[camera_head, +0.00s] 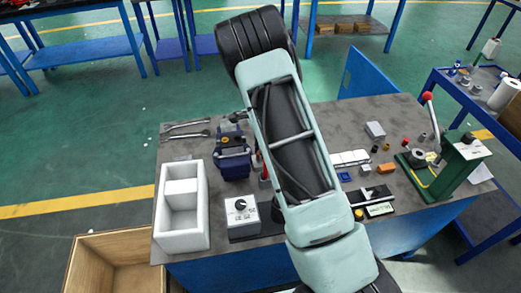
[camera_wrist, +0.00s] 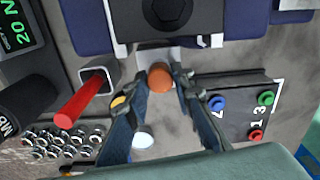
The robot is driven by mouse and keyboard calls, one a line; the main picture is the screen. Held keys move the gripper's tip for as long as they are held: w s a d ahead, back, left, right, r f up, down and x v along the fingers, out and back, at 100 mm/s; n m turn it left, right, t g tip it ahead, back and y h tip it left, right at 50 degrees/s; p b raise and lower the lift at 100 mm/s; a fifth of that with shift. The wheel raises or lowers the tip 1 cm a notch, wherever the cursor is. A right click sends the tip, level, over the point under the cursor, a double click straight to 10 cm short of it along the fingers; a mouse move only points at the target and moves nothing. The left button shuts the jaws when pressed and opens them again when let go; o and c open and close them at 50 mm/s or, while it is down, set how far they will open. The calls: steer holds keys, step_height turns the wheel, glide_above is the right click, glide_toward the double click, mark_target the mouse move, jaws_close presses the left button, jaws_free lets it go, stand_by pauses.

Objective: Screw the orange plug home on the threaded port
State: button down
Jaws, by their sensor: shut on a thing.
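The orange plug (camera_wrist: 160,77) shows as a small orange-brown round end between my fingertips in the wrist view. My gripper (camera_wrist: 163,84) is shut on it. A light metal piece lies just beyond the plug, beside a dark block (camera_wrist: 240,108) with blue, green and red round fittings and white numbers. The threaded port cannot be made out; whether the plug touches it or is engaged cannot be told. In the head view my arm hides the gripper and the plug.
A red-handled tool (camera_wrist: 80,100) stands in a square holder left of my fingers. A blue vise (camera_head: 232,162), a white box (camera_head: 182,240) and a dial box (camera_head: 242,215) stand on the bench's left. A green lever press (camera_head: 445,170) stands at right.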

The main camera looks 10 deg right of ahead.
steer(key=shift+m, duration=0.5)
steer(key=shift+r+m+p, duration=0.1)
steer(key=shift+m+p, duration=0.3)
steer(key=shift+m, duration=0.4)
steer(key=c, duration=2.1)
jaws_free()
steer(key=shift+m, duration=0.4)
steer(key=o, duration=0.5)
steer(key=shift+r+p, duration=1.6)
steer(key=shift+r, duration=0.85)
